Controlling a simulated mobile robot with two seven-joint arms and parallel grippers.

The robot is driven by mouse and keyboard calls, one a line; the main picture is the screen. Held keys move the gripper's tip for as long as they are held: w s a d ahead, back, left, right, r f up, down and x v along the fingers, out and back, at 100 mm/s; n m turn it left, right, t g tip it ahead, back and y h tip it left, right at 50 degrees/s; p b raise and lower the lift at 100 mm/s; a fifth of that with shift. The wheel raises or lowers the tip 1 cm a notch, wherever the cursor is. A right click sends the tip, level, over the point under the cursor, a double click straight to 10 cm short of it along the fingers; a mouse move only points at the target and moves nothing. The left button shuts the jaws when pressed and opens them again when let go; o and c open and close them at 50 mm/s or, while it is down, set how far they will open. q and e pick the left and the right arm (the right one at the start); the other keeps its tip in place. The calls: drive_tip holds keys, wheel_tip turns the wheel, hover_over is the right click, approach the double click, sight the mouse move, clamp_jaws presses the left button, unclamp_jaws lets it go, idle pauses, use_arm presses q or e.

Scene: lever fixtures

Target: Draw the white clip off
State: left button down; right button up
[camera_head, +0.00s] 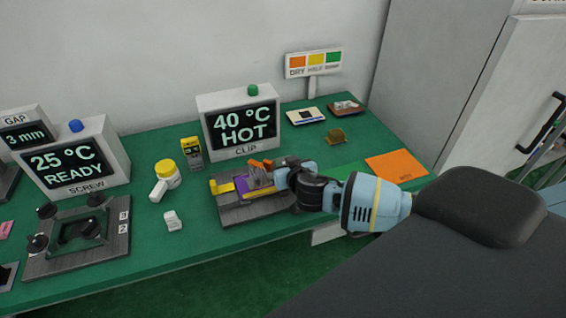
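The clip fixture (240,213) is a dark grey block on the green table, below a display (240,124) reading "40 °C HOT" and labelled "CLIP". A yellow piece (222,187), a purple piece (241,184) and an orange lever-like piece (260,164) show on it. My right gripper (262,177) comes in from the right and is low over the fixture. Its fingers overlap the fixture's parts, so I cannot tell whether they are open or hold anything. I cannot make out a white clip there; it may be hidden by the gripper. My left gripper is not in view.
A screw fixture (57,261) and its display (75,163) stand at left. A small white block (172,221), a yellow-capped white bottle (166,174) and a yellow-black device (191,152) are nearby. An orange "HOT" mat (396,164) lies right.

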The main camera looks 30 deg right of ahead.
drive_tip(key=shift+w+d+f, duration=0.1)
drive_tip(key=shift+w+f, duration=0.15)
drive_tip(key=shift+w, duration=0.25)
clamp_jaws()
drive_tip(key=shift+w, duration=0.1)
